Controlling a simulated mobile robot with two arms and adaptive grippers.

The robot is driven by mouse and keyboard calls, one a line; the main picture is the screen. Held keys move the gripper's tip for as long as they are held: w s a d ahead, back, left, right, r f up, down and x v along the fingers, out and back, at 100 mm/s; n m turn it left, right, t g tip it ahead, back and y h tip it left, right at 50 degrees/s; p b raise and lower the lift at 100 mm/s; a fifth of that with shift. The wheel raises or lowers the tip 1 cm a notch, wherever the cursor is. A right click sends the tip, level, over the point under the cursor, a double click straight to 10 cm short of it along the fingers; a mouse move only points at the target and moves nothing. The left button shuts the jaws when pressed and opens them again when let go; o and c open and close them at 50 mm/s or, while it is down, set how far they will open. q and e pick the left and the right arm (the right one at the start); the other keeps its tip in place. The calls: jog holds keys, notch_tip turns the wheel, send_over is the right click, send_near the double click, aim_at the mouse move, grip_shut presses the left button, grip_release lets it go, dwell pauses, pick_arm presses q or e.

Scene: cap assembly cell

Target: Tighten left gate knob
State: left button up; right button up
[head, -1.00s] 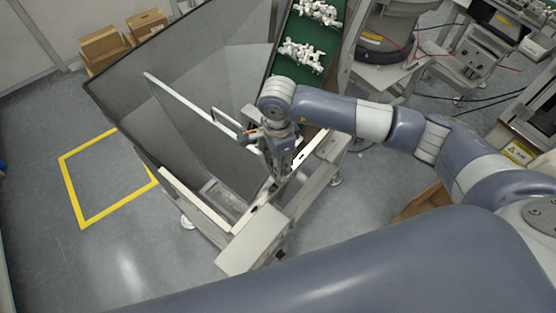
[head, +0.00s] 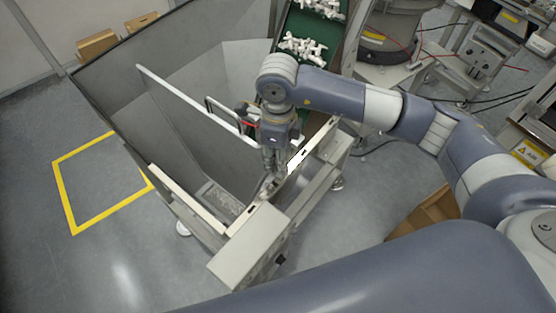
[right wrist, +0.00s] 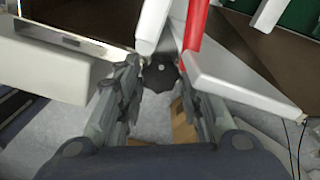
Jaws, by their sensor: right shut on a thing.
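A dark, lobed knob (right wrist: 161,74) sits between the fingertips of my right gripper (right wrist: 158,84) in the right wrist view. The gripper is shut on it, with one finger on each side. In the head view my right gripper (head: 273,168) points down at the corner of the hopper frame, beside the lower end of the gate rail. The knob is hidden there behind the fingers. My left gripper is not in view.
The grey hopper (head: 130,60) stands left of the gripper. A light box-shaped frame part (head: 245,247) lies close in front. A red-edged bar (right wrist: 195,22) is just beyond the knob. The green conveyor (head: 301,25) holds white parts.

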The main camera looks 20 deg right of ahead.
jog(key=shift+m+b, duration=0.55)
jog(key=shift+m, duration=0.25)
jog(key=shift+r, duration=0.1)
jog(key=o, duration=0.8)
notch_tip(320, 180, up, 12)
jog(key=shift+c, duration=0.2)
